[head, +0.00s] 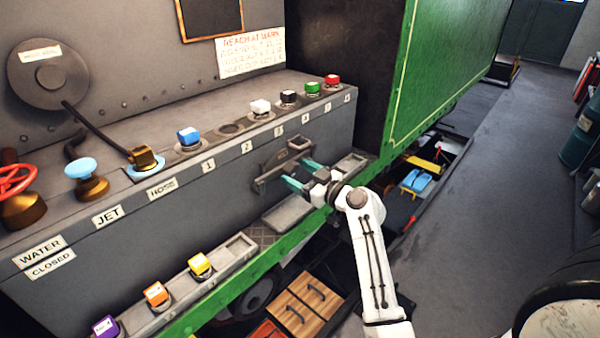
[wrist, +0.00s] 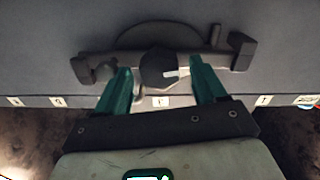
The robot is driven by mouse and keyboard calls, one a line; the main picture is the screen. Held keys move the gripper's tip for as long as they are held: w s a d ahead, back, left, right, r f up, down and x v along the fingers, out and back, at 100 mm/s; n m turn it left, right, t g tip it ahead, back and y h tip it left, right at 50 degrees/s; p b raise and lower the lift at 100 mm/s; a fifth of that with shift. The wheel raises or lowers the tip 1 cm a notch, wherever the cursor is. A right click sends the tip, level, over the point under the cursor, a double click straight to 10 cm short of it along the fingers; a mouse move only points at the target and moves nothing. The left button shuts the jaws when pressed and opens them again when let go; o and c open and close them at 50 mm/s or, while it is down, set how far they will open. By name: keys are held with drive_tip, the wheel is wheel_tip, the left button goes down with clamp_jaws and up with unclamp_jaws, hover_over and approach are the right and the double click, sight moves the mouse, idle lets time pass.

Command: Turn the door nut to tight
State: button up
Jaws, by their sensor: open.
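The door nut (wrist: 158,70) is a dark hexagonal nut in the middle of the wrist view, with a short white mark pointing right. It sits at the centre of a dark crossbar (wrist: 215,63) in front of a rounded plate. In the head view the crossbar (head: 264,180) is on the grey front wall, and the nut is hard to make out there. My gripper (head: 301,174) is open, its teal fingers pointing at the crossbar. In the wrist view its fingers (wrist: 159,66) appear either side of the nut; I cannot tell whether they touch it.
A grey ledge (head: 327,88) above carries several coloured knobs. A lower green-edged shelf (head: 240,246) holds purple, orange and yellow blocks. A red handwheel (head: 17,181) is at far left. A wooden drawer box (head: 305,305) lies below.

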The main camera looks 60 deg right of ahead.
drive_tip(key=shift+c, duration=0.4)
drive_tip(key=c, duration=1)
drive_tip(key=shift+m, duration=0.4)
drive_tip(key=m, duration=0.3)
drive_tip(key=shift+m+b, duration=0.3)
drive_tip(key=shift+b, duration=0.1)
drive_tip(key=m+p, duration=0.1)
drive_tip(key=m, duration=0.4)
drive_tip(key=shift+m, duration=0.3)
drive_tip(key=m+p, duration=0.2)
drive_tip(key=m, duration=0.3)
drive_tip(key=shift+r, duration=0.1)
drive_tip(key=shift+m+p, duration=1.15)
drive_tip(key=shift+m, duration=1.35)
